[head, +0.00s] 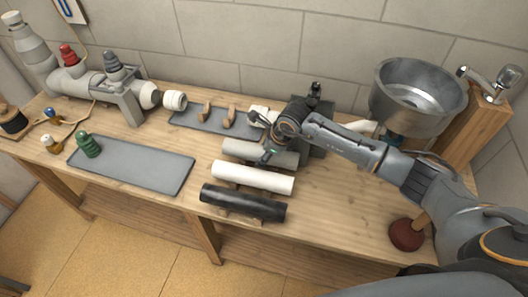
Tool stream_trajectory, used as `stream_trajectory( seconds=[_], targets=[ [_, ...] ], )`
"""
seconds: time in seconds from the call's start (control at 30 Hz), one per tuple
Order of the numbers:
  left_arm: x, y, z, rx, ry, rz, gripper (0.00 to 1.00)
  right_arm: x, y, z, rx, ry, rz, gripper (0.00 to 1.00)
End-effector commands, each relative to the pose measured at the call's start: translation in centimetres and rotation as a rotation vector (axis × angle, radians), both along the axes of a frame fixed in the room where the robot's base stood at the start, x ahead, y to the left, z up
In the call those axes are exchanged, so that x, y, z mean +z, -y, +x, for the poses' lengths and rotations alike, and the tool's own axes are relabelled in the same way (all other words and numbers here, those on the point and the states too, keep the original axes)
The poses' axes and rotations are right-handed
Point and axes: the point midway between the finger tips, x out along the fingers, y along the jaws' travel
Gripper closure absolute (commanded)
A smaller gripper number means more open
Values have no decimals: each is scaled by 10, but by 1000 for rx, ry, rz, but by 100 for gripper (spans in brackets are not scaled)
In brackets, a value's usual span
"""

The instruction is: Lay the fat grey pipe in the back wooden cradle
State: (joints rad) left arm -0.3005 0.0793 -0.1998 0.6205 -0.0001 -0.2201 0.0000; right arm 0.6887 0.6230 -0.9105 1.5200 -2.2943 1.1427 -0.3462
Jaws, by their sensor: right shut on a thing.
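The fat grey pipe (239,150) lies behind a white pipe (253,177) and a black pipe (243,203), roughly parallel to them. My right gripper (268,155) reaches down from the right and is shut on the grey pipe near its middle. Whether the pipe is lifted is hard to tell. My left gripper is not in view.
A large grey pipe assembly (75,82) with a red fitting (68,55) stands at the left. A front mat (130,164) carries a green fitting (88,146).

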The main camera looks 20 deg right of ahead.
Motion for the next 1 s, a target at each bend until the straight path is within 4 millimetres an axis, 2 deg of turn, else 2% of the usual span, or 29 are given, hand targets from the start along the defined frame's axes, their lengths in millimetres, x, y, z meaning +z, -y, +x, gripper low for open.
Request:
stream_trajectory(
  seconds=[0.03,0.07,0.17,0.73,0.87,1.0],
  targets=[
    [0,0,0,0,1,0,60,1,0,0,0,1,0,85],
    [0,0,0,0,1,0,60,1,0,0,0,1,0,44],
    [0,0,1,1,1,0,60,1,0,0,0,1,0,24],
    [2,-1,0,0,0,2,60,2,0,0,0,0,0,24],
    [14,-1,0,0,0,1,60,15,0,0,0,0,0,24],
    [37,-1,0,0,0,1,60,40,0,0,1,1,0,24]
  ],
)
